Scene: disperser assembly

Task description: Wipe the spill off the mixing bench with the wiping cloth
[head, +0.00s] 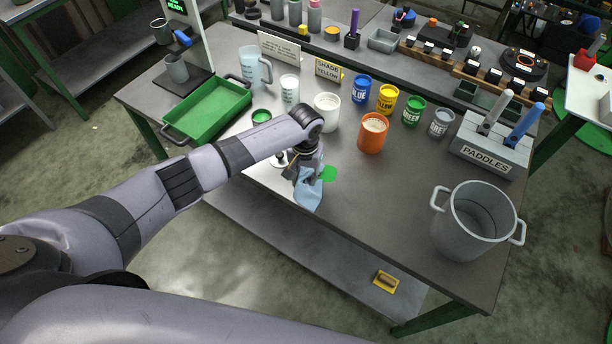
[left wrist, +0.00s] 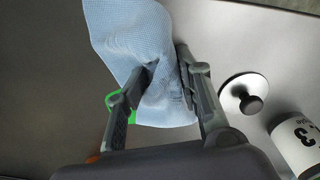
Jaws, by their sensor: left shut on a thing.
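The light blue wiping cloth (head: 308,194) hangs from my left gripper (head: 306,174) near the front edge of the mixing bench (head: 360,208). In the left wrist view my left gripper (left wrist: 167,62) is shut on the cloth (left wrist: 125,35), which is bunched between the two fingers. A bright green spill (head: 329,174) lies on the bench just right of the gripper and cloth. Some green (left wrist: 107,106) also shows beside the left finger in the left wrist view. Part of the spill may be hidden by the cloth and gripper. My right gripper is not in view.
An orange can (head: 373,134), a white tub (head: 327,112) and several paint cans stand behind. A grey pot (head: 473,222) stands at the right, a green tray (head: 210,110) at the left.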

